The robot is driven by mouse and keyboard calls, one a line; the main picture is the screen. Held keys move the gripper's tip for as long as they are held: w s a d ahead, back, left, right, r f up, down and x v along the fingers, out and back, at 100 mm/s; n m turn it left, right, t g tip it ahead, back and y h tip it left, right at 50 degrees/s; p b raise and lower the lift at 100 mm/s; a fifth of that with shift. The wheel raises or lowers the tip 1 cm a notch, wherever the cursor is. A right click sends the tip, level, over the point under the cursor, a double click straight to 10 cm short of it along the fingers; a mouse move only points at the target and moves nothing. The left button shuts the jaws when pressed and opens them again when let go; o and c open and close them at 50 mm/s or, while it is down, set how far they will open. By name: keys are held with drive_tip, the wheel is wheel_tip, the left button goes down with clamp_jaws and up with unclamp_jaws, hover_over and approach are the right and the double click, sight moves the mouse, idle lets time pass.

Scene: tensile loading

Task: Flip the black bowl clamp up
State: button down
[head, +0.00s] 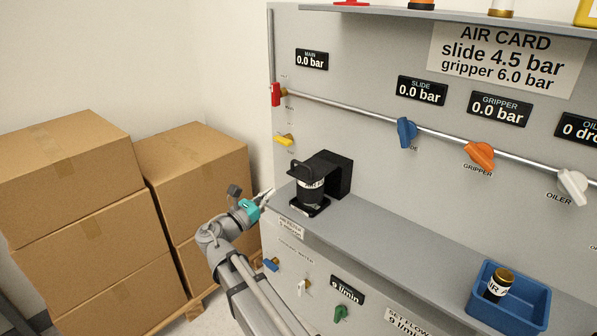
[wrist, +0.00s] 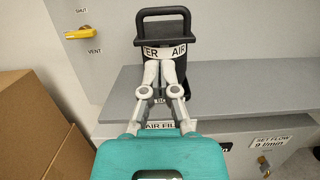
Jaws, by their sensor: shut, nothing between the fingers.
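A black bowl with a white "AIR FILTER" band (head: 311,190) stands upright on a black base plate at the left end of the grey shelf, against a black housing block (head: 335,172). A black loop-shaped clamp (head: 299,166) stands at its top; in the wrist view the loop (wrist: 167,12) rises above the band. My gripper (head: 268,194) is shut and empty, left of the bowl in the head view. In the wrist view the closed fingertips (wrist: 165,68) overlap the bowl's front and hide part of it. I cannot tell whether they touch it.
The grey shelf (head: 385,225) is clear to the right, up to a blue bin (head: 508,312) holding a labelled bottle. A yellow valve handle (head: 284,140) is on the panel above left. Cardboard boxes (head: 200,175) stand left of my arm.

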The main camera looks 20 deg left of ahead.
drive_tip(key=shift+w+d, duration=0.1)
drive_tip(key=shift+w, duration=0.1)
drive_tip(key=p+x, duration=0.2)
drive_tip(key=x, duration=0.7)
drive_tip(key=shift+w+d, duration=0.25)
drive_tip(key=shift+w, duration=0.05)
drive_tip(key=shift+w+d+r, duration=0.1)
drive_tip(key=shift+r, duration=0.1)
idle(0.3)
